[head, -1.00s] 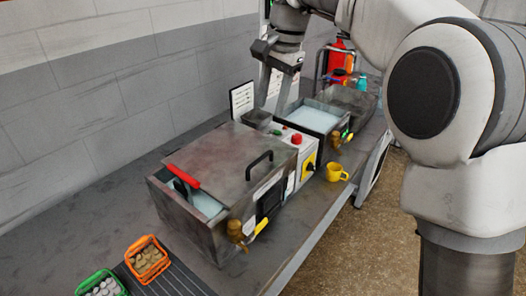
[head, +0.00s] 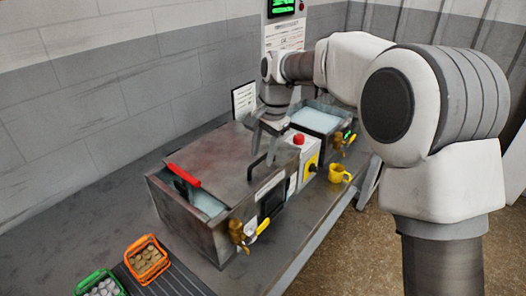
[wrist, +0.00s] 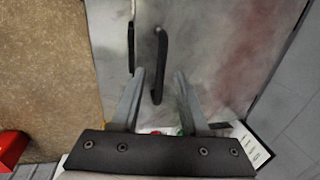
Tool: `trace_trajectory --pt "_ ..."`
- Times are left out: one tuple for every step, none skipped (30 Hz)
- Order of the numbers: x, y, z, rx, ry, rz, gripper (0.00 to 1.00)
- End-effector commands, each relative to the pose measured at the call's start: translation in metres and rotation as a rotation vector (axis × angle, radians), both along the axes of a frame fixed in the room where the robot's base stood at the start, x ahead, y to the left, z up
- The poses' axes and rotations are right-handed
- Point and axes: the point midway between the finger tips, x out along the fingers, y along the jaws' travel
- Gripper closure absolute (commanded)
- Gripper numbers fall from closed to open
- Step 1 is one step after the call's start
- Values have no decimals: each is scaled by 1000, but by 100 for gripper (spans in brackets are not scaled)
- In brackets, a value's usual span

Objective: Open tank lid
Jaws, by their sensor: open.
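The near metal tank (head: 185,222) stands on the bench. Its flat brown-grey lid (head: 215,155) covers most of the top, and liquid shows in a gap at the left end. A black bar handle (head: 256,168) stands on the lid's right part. My gripper (head: 262,146) is open and empty, just above the lid by the handle. In the wrist view the lid (wrist: 205,45) fills the middle, and the black handle (wrist: 161,55) shows between the fingertips of my gripper (wrist: 158,73). I cannot tell whether they touch it.
A red-handled item (head: 183,175) sits at the tank's open left end. A control box with a red button (head: 298,139), a second open tank (head: 318,120) and a yellow cup (head: 339,173) stand to the right. Orange (head: 147,260) and green (head: 100,284) baskets are front left.

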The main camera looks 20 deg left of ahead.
Motion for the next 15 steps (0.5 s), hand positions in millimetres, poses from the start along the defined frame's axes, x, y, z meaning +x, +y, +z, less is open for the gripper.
trace_trajectory --pt "0 0 0 0 0 0 55" --pt "0 0 0 0 0 0 55" --pt "0 0 0 0 0 0 55" --pt "0 0 0 0 0 0 55" --pt "0 0 0 0 0 0 55" --pt "0 0 0 0 0 0 61" --pt "0 0 0 0 0 0 66" --pt "0 0 0 0 0 0 71" --pt "0 0 0 0 0 0 79" --pt "0 0 0 0 0 0 84" --pt "0 0 0 1 0 0 89" --pt "0 0 0 1 0 0 97" --pt "0 0 0 0 0 0 100" --pt "0 0 0 0 0 0 100" --pt "0 0 1 0 0 0 100"
